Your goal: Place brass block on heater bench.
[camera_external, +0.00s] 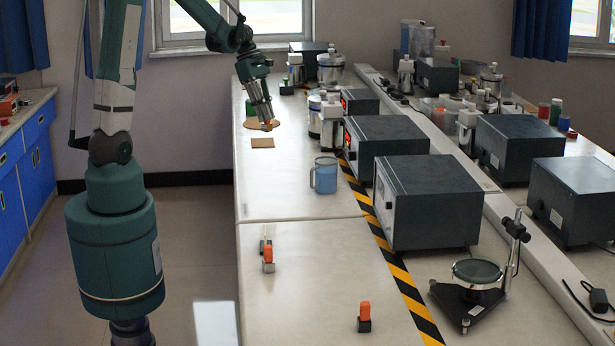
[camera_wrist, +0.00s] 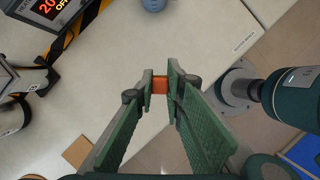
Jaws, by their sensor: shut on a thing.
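The brass block (camera_wrist: 160,86), orange-brown in the wrist view, is held between the fingertips of my gripper (camera_wrist: 160,84). In the external view my gripper (camera_external: 266,118) points down over the left part of the bench, near a round cork mat (camera_external: 249,124). The block shows there only as a small orange-brown spot at the fingertips. A dark box with a red display (camera_external: 384,134) stands right of the gripper; in the wrist view a display panel (camera_wrist: 42,12) lettered in part "HEAT" and "OFF" is cut off at top left.
A square cork mat (camera_external: 262,142) lies just below the gripper in the picture. A blue mug (camera_external: 325,175), bottles and flasks (camera_external: 331,122), and dark boxes (camera_external: 427,200) stand to the right, along a hazard stripe (camera_external: 384,235).

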